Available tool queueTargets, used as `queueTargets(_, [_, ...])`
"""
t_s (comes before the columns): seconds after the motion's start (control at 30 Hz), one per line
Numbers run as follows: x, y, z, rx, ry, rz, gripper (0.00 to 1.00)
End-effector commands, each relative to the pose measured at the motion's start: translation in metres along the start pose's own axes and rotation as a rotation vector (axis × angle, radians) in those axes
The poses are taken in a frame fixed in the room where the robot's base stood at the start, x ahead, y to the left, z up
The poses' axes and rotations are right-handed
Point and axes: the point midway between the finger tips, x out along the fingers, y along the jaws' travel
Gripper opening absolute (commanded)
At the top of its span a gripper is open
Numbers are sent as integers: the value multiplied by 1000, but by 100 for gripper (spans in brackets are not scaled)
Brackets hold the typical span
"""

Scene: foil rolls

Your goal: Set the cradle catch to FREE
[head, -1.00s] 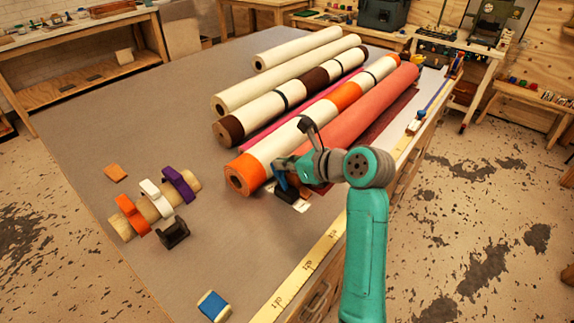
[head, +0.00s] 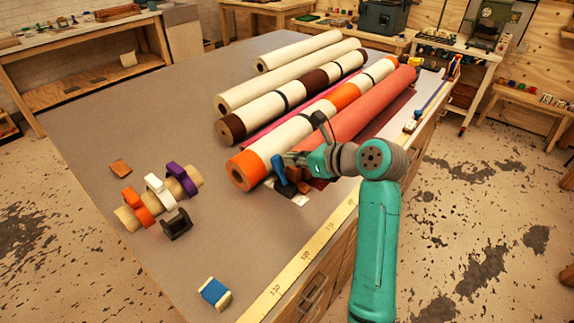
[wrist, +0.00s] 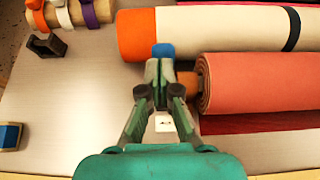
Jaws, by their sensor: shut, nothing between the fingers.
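The cradle catch shows as a blue lever (head: 278,169) on a dark base (head: 286,189), at the near end of the coral roll (head: 372,105). In the head view the lever stands fairly upright. In the wrist view only its blue top (wrist: 163,50) shows, just beyond my fingertips. My gripper (head: 291,158) is shut and empty, beside the lever on its right in the head view. Its fingers (wrist: 160,68) hide the catch's lower part in the wrist view. I cannot tell if they touch. A small white label (wrist: 164,124) lies near the catch, its marking too small to read.
An orange-and-cream roll (head: 257,163) lies close beside the catch. More rolls (head: 290,82) lie behind it. Orange, white and purple clamps (head: 158,188) sit on a short tube, with a black holder (head: 177,223) nearby. A blue block (head: 214,292) is near the front.

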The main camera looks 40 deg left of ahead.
Motion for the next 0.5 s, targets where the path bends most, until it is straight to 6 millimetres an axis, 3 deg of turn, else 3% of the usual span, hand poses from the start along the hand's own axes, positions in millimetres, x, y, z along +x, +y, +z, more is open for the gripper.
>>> queueTargets(0.5, [-63, -2, 57, -2, 0, -2, 0])
